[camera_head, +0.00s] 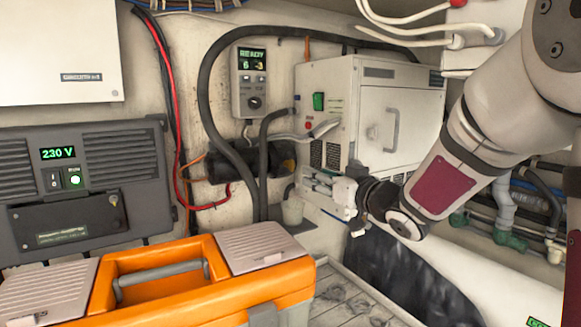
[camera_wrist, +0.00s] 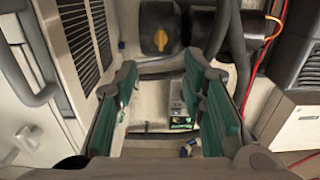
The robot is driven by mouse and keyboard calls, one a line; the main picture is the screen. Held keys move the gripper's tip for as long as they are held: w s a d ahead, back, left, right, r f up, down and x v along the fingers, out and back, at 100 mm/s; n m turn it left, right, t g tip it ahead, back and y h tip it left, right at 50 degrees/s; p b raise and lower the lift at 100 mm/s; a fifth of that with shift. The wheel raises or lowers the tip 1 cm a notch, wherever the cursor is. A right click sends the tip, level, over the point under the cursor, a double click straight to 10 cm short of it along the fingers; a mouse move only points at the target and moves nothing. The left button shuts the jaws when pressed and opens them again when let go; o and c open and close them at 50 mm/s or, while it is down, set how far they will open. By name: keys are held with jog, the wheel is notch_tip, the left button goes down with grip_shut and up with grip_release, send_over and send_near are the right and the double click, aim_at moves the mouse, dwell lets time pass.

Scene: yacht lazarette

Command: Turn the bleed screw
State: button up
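In the wrist view, a yellow winged screw (camera_wrist: 160,39) sits on the end of a black cylinder (camera_wrist: 146,22) at the top middle. It is the only part there that looks like a bleed screw. The black cylinder also shows in the head view (camera_head: 228,168), against the wall below the display unit; the yellow screw cannot be made out there. My gripper (camera_wrist: 159,72) is open, its teal-padded fingers wide apart with nothing held between them. The screw appears beyond the fingertips, between their lines, not touched. In the head view my gripper is beside the cabinet's lower left.
A white cabinet (camera_head: 400,110) with a door handle stands close to my gripper. Black hoses (camera_head: 205,80) loop near the display unit (camera_head: 249,80). A dark 230 V panel (camera_head: 90,165) is at left. An orange toolbox (camera_head: 215,297) fills the foreground.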

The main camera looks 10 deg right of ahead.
aim_at(293, 165)
jog(key=x, duration=1.1)
jog(key=shift+a, duration=0.1)
grip_shut()
